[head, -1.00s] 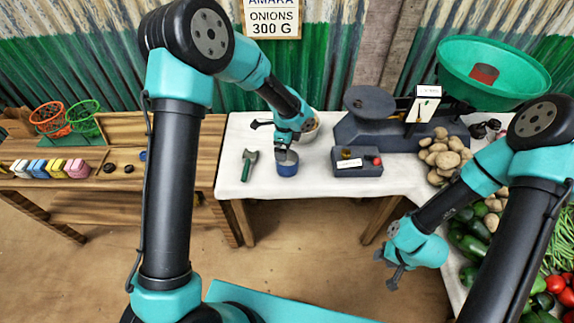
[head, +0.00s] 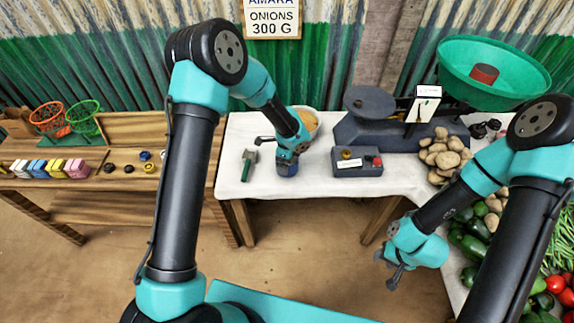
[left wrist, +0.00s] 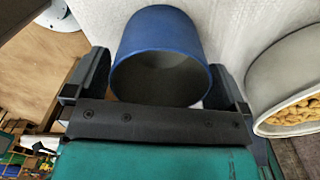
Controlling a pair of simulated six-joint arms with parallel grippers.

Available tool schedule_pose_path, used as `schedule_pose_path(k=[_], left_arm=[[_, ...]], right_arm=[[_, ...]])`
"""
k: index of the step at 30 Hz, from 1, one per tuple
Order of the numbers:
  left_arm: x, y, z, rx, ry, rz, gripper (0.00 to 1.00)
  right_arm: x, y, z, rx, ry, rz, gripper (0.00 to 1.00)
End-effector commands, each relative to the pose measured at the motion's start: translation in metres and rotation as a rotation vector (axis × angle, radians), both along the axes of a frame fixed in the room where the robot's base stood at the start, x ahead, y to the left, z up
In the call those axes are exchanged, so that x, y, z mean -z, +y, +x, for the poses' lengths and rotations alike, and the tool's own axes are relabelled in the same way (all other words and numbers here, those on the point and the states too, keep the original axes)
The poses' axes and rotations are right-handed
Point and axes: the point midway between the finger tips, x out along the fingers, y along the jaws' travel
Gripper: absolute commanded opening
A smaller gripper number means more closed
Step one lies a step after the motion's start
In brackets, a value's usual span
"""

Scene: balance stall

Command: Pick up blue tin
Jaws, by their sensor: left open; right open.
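The blue tin (head: 286,169) stands on the white-covered table in the head view, partly hidden by my left gripper (head: 290,152). In the left wrist view the blue tin (left wrist: 160,45) shows its open, empty-looking mouth and lies between the two fingers of my left gripper (left wrist: 155,88). The fingers are apart, one on each side of the tin, with a narrow gap visible. My right gripper (head: 394,274) is open and empty, low in front of the table at the right.
A bowl of tan contents (head: 308,121) stands just behind the tin; it also shows in the left wrist view (left wrist: 290,90). A green-handled scoop (head: 248,165) lies to the left. A dark weight box (head: 357,162) and scale (head: 375,130) stand to the right, near potatoes (head: 445,152).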

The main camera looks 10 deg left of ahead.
Motion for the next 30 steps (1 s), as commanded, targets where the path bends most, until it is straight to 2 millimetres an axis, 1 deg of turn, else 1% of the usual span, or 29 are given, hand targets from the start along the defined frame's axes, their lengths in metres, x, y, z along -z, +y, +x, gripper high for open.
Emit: schedule_pose_path(k=[1,5,19,20,30], left_arm=[[0.0071,0.0006,-0.0003,0.000,0.001,0.000,1.00],[0.0159,0.0007,-0.0001,-0.001,0.000,0.000,1.00],[0.0159,0.0005,0.0002,-0.001,-0.001,-0.001,1.00],[0.0159,0.0005,0.0002,-0.001,-0.001,-0.001,0.98],[0.0158,0.0005,0.0002,-0.001,-0.001,-0.001,0.66]], right_arm=[[0.0000,0.0000,0.0000,0.000,0.000,0.000,0.43],[0.0000,0.0000,0.0000,0.000,0.000,0.000,0.43],[0.0000,0.0000,0.0000,0.000,0.000,0.000,0.43],[0.0000,0.0000,0.0000,0.000,0.000,0.000,0.43],[0.0000,0.0000,0.0000,0.000,0.000,0.000,0.43]])
